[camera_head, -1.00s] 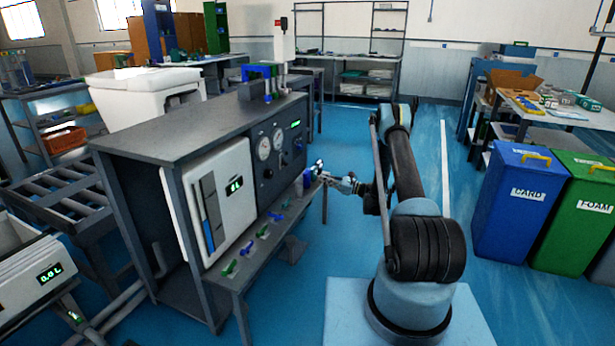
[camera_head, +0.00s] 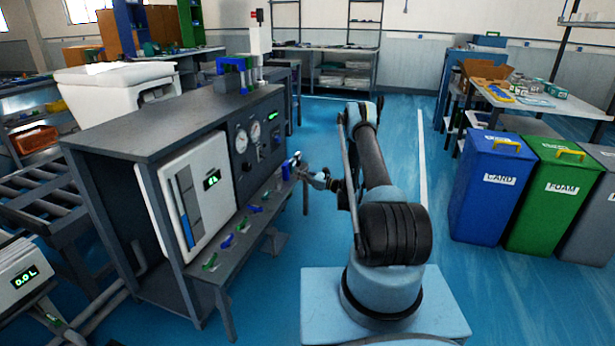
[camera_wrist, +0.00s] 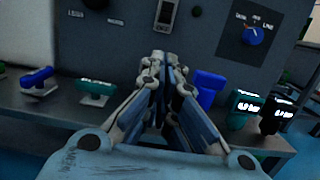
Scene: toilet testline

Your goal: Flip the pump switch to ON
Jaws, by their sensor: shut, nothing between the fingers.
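My gripper (camera_head: 297,160) is at the far right end of the test bench's front, close to the dark control panel (camera_head: 240,162). In the wrist view my gripper (camera_wrist: 165,62) is shut and empty, its fingers together in front of the panel's lower edge. Just above the fingertips is a small silver fitting (camera_wrist: 166,12) on the panel. The fingers hide part of the panel. I cannot tell which control is the pump switch.
A blue bin (camera_head: 488,190) and a green bin (camera_head: 540,205) stand right. Floor between is clear.

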